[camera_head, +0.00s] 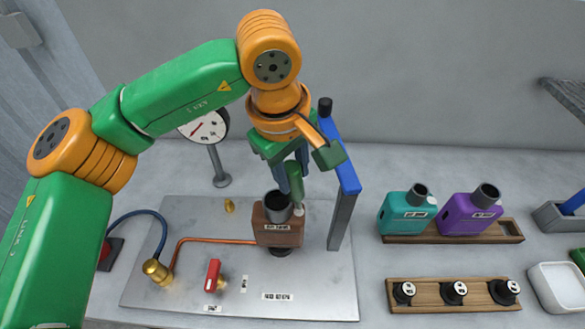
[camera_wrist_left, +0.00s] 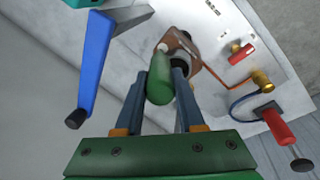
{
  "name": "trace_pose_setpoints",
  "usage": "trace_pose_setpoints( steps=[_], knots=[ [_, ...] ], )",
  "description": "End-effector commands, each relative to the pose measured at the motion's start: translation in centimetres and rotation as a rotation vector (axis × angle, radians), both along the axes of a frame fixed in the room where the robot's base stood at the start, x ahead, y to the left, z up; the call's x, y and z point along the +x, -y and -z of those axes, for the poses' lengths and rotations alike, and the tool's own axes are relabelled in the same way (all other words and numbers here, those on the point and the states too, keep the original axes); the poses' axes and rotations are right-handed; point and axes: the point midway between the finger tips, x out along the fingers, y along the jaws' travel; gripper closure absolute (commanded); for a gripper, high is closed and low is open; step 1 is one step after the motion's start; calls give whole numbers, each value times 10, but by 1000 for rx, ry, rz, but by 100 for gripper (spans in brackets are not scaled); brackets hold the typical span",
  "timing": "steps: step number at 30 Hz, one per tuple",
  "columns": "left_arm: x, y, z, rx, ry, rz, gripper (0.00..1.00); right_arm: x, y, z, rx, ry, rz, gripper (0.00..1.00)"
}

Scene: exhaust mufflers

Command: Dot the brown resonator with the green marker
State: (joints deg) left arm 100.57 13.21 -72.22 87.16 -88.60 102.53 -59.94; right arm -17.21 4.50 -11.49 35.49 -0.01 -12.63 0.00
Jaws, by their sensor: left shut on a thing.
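The brown resonator (camera_head: 277,232) stands on the metal plate, with a dark round pipe opening (camera_head: 278,203) on top and a label on its front. It also shows in the left wrist view (camera_wrist_left: 177,40), partly hidden behind the marker. My left gripper (camera_head: 291,180) is shut on the green marker (camera_wrist_left: 160,82) above the resonator. The marker's pale tip (camera_head: 298,208) points down at the resonator's top, beside the pipe opening. I cannot tell whether the tip touches it. My right gripper is not in view.
A blue-topped clamp post (camera_head: 342,215) stands close right of the resonator. A copper tube (camera_head: 210,240), brass fitting (camera_head: 156,270) and red-handled valve (camera_head: 212,275) lie left. A gauge (camera_head: 205,127) stands behind. Teal (camera_head: 402,212) and purple mufflers (camera_head: 467,215) sit on a wooden rack at right.

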Motion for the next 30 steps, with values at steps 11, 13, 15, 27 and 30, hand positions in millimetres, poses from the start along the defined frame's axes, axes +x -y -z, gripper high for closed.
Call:
trace_pose_setpoints(
  steps=[11,13,15,27,30],
  knots=[
    [0,0,-2,0,0,0,100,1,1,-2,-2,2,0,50],
    [0,0,-2,0,0,0,100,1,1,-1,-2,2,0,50],
    [0,0,-2,0,0,0,100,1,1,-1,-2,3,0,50],
    [0,0,3,0,0,0,100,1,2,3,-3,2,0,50],
    [0,0,4,0,0,0,100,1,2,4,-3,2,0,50]
  ],
)
